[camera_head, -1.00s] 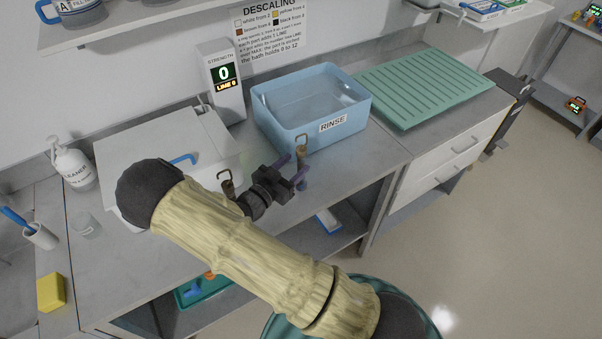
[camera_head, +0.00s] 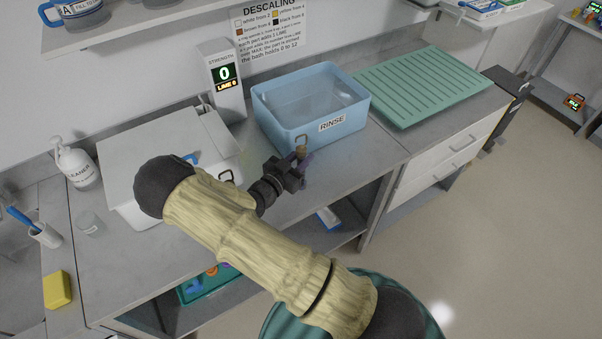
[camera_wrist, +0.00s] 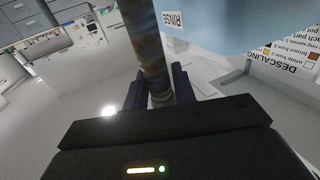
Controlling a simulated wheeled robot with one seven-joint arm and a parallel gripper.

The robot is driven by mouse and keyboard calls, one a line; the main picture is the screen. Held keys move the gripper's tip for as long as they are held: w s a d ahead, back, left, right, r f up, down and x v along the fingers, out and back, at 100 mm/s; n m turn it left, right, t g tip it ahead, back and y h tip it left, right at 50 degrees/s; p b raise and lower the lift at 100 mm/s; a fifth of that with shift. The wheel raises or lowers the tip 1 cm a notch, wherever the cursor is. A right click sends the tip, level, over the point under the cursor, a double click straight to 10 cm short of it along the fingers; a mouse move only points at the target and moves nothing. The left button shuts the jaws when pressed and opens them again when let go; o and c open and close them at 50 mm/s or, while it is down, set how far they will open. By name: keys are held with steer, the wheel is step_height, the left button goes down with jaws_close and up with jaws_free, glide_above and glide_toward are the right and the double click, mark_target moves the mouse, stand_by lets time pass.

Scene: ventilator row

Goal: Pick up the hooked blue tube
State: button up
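A tube with a wire hook on top (camera_head: 301,150) stands upright at the counter's front edge, before the rinse basin. Its upper part looks brownish; its lower part is hidden behind my gripper. My gripper (camera_head: 303,163) is at this tube, with a finger on either side. In the wrist view the brown-grey tube (camera_wrist: 152,55) runs between the two dark fingers (camera_wrist: 160,90), very close to both. I cannot tell whether they press on it. A second wire hook (camera_head: 226,176) shows by the white bath, its tube hidden behind my arm.
A blue rinse basin (camera_head: 283,118) stands just behind the tube. A white lidded bath (camera_head: 130,150) with a strength display (camera_head: 222,85) is to the left. A green drainboard (camera_head: 425,85) lies right. A shelf below holds a teal tray (camera_head: 190,296).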

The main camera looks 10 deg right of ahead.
steer(key=shift+w, duration=0.1)
jaws_close()
steer(key=shift+s+r, duration=0.15)
steer(key=shift+s, duration=0.05)
step_height(320, 180, up, 10)
steer(key=shift+w+f+b, duration=0.1)
steer(key=shift+f+b, duration=0.05)
steer(key=shift+b, duration=1)
steer(key=shift+f, duration=0.1)
